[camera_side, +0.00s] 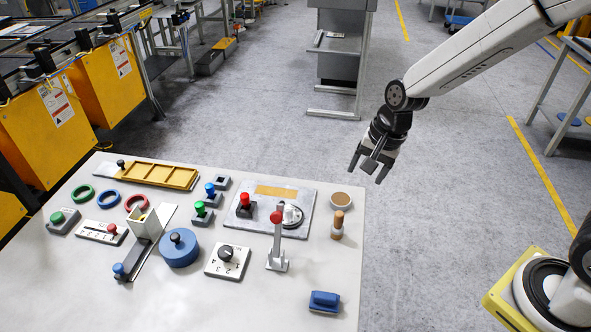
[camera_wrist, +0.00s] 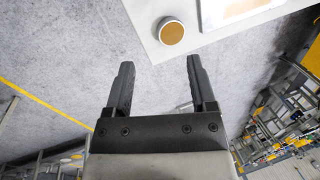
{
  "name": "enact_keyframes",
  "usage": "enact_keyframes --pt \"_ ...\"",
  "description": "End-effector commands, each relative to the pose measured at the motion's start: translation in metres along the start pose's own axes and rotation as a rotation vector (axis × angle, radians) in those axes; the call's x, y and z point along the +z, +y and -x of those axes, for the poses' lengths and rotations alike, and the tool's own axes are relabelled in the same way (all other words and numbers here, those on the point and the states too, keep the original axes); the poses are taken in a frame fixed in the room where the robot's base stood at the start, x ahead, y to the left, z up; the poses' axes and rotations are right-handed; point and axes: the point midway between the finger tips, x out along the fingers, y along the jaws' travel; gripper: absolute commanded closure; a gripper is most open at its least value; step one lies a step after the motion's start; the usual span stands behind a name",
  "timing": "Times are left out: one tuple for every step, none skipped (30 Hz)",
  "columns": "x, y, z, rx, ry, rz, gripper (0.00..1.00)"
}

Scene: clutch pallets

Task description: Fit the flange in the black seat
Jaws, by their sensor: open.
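My gripper (camera_side: 367,174) is open and empty, raised beyond the back right corner of the table. In the wrist view both fingers of my gripper (camera_wrist: 160,64) are apart with only floor and the table corner behind them. A dark block (camera_side: 240,210) with a red-topped peg (camera_side: 245,198) stands on the plate's left part. I cannot tell for sure which part is the black seat.
The white table (camera_side: 180,305) holds several pegs, rings and knobs. A tan-topped round piece (camera_side: 341,199) and a wooden peg (camera_side: 338,225) stand near its right edge. A red-knobbed lever (camera_side: 277,245) rises in front of the plate. A blue block (camera_side: 324,301) lies at the front right.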

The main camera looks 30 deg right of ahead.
Motion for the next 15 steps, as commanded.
enact_keyframes --pt "0.0 0.012 0.004 0.006 0.018 0.087 0.28" --pt "0.0 0.018 0.005 0.01 0.029 0.144 0.28" --pt "0.0 0.026 0.007 0.017 0.041 0.218 0.28" --pt "0.001 0.033 0.008 0.022 0.05 0.275 0.28" --pt "0.001 0.039 0.01 0.028 0.059 0.332 0.28" --pt "0.002 0.048 0.011 0.037 0.069 0.407 0.28" --pt "0.003 0.053 0.013 0.043 0.078 0.464 0.28" --pt "0.004 0.059 0.014 0.049 0.084 0.519 0.28" --pt "0.004 0.067 0.015 0.058 0.093 0.59 0.28" --pt "0.005 0.072 0.016 0.065 0.099 0.64 0.28" --pt "0.006 0.077 0.017 0.07 0.105 0.688 0.28" --pt "0.007 0.084 0.017 0.079 0.109 0.747 0.28" --pt "0.008 0.087 0.018 0.084 0.114 0.787 0.28" --pt "0.009 0.091 0.019 0.089 0.117 0.823 0.28" --pt "0.009 0.095 0.019 0.095 0.121 0.865 0.28"
